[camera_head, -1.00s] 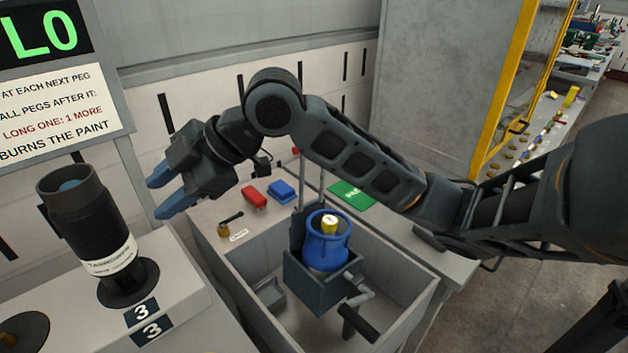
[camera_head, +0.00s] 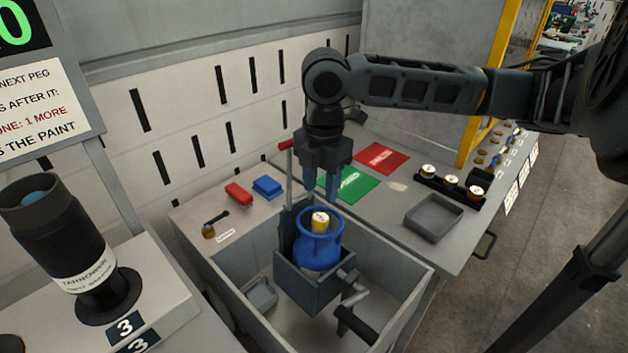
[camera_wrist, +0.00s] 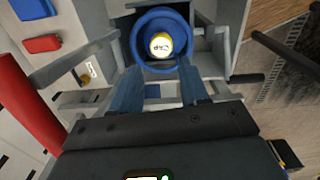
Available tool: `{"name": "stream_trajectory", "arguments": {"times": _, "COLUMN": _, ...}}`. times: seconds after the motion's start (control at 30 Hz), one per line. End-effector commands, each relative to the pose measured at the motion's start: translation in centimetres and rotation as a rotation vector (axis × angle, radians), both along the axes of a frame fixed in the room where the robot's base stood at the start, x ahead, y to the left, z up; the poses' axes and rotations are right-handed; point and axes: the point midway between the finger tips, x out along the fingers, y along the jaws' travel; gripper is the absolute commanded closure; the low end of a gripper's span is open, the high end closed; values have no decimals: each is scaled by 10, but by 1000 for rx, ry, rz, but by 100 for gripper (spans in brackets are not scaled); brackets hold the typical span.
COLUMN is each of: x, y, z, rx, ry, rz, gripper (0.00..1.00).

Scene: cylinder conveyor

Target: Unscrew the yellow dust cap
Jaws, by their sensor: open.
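The yellow dust cap (camera_head: 320,221) sits on top of a blue cylinder (camera_head: 316,249), inside its raised collar. The cylinder stands upright in a dark square holder (camera_head: 308,284) within a grey bin. The cap's pale marked top also shows in the wrist view (camera_wrist: 161,44), ringed by the blue collar (camera_wrist: 133,46). My gripper (camera_head: 321,192) points down just above and behind the cylinder in the head view. Its two blue fingers are apart with nothing between them. In the wrist view the fingers (camera_wrist: 162,82) end just short of the cap.
A red-handled lever (camera_head: 287,145) rises close to my gripper's left. A crank handle (camera_head: 356,324) sticks out in front of the holder. Red (camera_head: 238,193) and blue (camera_head: 267,187) blocks lie left on the bench, with a grey tray (camera_head: 433,217) on the right. A black tube (camera_head: 60,235) stands front left.

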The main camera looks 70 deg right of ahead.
Motion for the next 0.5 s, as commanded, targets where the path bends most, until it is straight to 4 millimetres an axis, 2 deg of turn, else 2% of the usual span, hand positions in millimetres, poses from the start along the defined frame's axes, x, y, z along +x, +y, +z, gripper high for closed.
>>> {"name": "stream_trajectory", "arguments": {"times": 0.17, "x": -3, "y": -2, "z": -12, "rx": -1, "ry": 12, "rz": -2, "gripper": 56}}
{"name": "stream_trajectory", "arguments": {"times": 0.5, "x": -3, "y": -2, "z": -60, "rx": 0, "ry": 10, "rz": -3, "gripper": 56}}
